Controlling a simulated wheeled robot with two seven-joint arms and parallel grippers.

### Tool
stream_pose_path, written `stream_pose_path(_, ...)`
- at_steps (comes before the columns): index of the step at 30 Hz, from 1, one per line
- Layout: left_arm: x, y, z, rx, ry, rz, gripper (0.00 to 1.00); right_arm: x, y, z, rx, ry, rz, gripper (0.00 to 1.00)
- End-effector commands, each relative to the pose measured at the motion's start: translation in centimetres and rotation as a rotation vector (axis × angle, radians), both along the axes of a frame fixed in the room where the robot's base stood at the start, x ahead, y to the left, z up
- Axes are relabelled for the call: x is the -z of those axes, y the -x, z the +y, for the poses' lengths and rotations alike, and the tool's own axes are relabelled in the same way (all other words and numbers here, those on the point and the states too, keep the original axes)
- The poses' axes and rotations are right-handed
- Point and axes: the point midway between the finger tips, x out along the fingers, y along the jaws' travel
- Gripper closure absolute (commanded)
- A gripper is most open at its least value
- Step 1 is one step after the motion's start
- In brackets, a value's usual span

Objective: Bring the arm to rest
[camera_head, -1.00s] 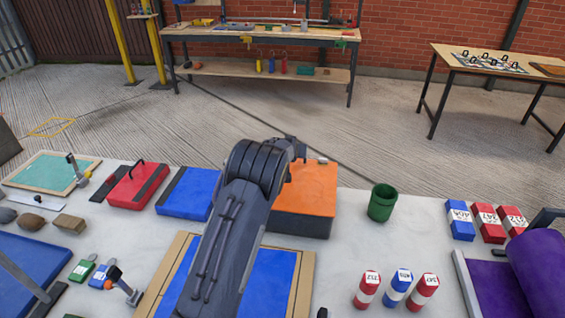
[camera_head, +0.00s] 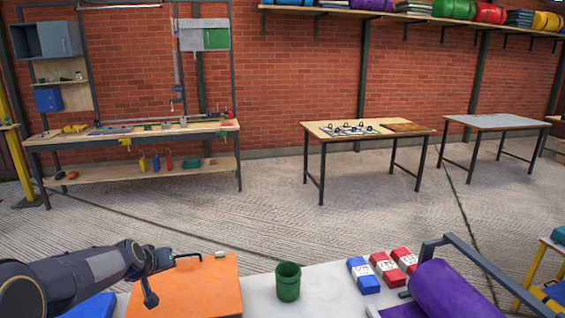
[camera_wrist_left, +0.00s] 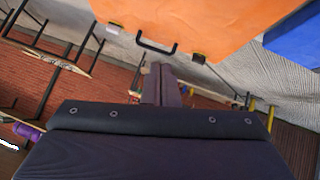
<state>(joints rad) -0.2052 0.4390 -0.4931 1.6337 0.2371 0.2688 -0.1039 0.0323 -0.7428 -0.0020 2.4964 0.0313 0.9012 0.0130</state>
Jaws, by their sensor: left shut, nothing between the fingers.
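My left arm reaches in from the left in the head view. Its gripper (camera_head: 150,296) is dark and appears beside the left part of the orange case (camera_head: 212,285). In the left wrist view my left gripper (camera_wrist_left: 160,72) has its fingers together with nothing between them. The orange case also shows there (camera_wrist_left: 205,18), its black handle (camera_wrist_left: 156,47) close to the fingertips in the picture. I cannot tell whether they touch. My right gripper is in neither view.
A green cup (camera_head: 288,282) stands right of the case. Blue and red packs (camera_head: 363,275) and a purple roll (camera_head: 447,290) lie further right. A blue case (camera_head: 92,306) is partly behind my arm. Behind are a workbench (camera_head: 130,133), two tables (camera_head: 368,130) and open floor.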

Motion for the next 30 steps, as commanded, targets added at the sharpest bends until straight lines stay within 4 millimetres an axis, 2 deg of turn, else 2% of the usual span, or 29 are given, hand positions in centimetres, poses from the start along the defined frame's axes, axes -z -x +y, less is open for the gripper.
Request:
stream_pose_path(1, -1.1, 2.4, -0.3, 0.009, 0.050, 0.011, 1.00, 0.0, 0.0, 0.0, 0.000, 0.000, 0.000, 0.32)
stream_pose_path(6, -3.5, 10.0, -2.6, 0.074, 0.174, 0.060, 1.00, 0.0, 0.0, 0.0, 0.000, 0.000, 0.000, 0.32)
stream_pose_path(12, -5.3, 19.5, -6.0, 0.175, 0.249, 0.109, 1.00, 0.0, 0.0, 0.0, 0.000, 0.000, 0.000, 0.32)
stream_pose_path(17, -5.2, 27.1, -8.7, 0.254, 0.249, 0.153, 1.00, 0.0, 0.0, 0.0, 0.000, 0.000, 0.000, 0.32)
stream_pose_path(21, -3.8, 32.7, -10.5, 0.301, 0.217, 0.196, 1.00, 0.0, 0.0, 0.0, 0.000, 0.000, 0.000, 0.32)
stream_pose_path(25, -2.4, 36.1, -11.5, 0.321, 0.185, 0.229, 1.00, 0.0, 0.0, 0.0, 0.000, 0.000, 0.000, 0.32)
stream_pose_path(30, -1.6, 37.7, -11.9, 0.329, 0.164, 0.249, 1.00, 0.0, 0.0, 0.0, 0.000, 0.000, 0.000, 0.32)
